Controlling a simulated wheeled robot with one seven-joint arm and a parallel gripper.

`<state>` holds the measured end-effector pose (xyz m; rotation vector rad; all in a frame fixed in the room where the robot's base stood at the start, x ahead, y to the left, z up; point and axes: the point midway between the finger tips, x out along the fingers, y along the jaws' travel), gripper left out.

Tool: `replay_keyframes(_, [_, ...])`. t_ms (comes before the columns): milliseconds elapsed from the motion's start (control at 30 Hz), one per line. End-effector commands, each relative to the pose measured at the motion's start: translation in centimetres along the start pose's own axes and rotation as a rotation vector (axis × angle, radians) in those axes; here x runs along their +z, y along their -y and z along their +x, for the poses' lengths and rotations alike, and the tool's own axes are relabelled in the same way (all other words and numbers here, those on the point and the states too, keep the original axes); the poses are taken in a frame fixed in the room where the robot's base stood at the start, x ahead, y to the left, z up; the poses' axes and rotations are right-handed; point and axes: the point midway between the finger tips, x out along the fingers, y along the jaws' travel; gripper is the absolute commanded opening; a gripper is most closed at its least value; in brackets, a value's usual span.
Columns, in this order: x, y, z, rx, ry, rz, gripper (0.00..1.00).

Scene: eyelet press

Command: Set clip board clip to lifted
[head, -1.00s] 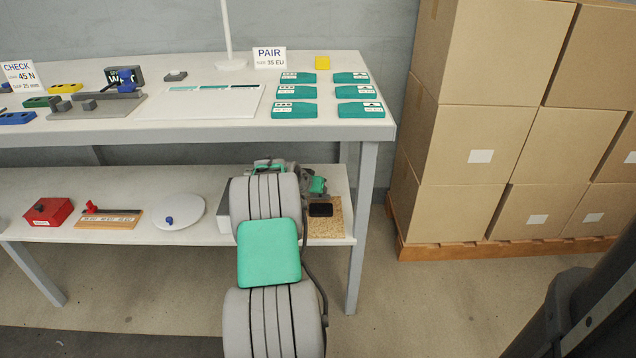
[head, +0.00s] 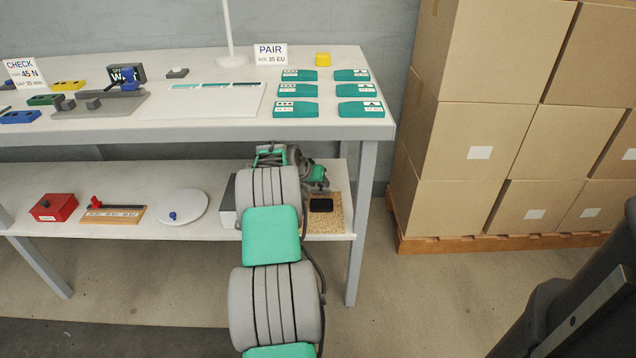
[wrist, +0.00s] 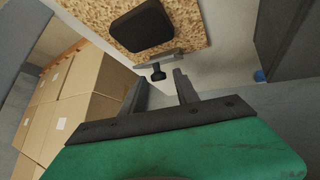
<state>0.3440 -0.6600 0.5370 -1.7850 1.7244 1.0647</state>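The clip board (head: 335,218) is a brown speckled board on the lower shelf at the right, partly hidden by my arm. A black rounded pad (head: 321,206) lies on it. In the wrist view the board (wrist: 190,22) and the black pad (wrist: 142,26) are at the top. A grey bar with a black knob (wrist: 158,74) sits at the board's near edge; it looks like the clip, but its angle is hard to tell. My gripper (wrist: 159,84) is open, its two fingers apart on either side of the knob, with no clear contact.
A red box (head: 53,207), a wooden strip with a red knob (head: 113,214) and a white disc (head: 182,207) stand left on the lower shelf (head: 150,173). The upper table (head: 215,127) is close above my arm. Stacked cartons (head: 478,145) stand at the right.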

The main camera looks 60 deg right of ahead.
Motion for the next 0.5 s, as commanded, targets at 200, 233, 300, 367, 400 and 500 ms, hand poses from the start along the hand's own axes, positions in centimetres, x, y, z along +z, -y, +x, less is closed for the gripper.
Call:
replay_keyframes(200, [-0.1, -0.1, 0.0, 0.001, -0.001, 0.002, 0.41])
replay_keyframes(233, [-0.1, -0.1, 0.0, 0.001, -0.001, 0.002, 0.41])
replay_keyframes(300, [-0.1, -0.1, -0.3, 0.001, -0.001, 0.001, 0.41])
replay_keyframes(367, [-0.3, -0.1, -1.0, 0.0, -0.001, 0.001, 0.41])
replay_keyframes(400, [-0.4, -0.1, -1.7, 0.0, -0.001, 0.001, 0.41])
replay_keyframes(500, [1.3, 0.5, -3.0, -0.001, 0.001, -0.003, 0.41])
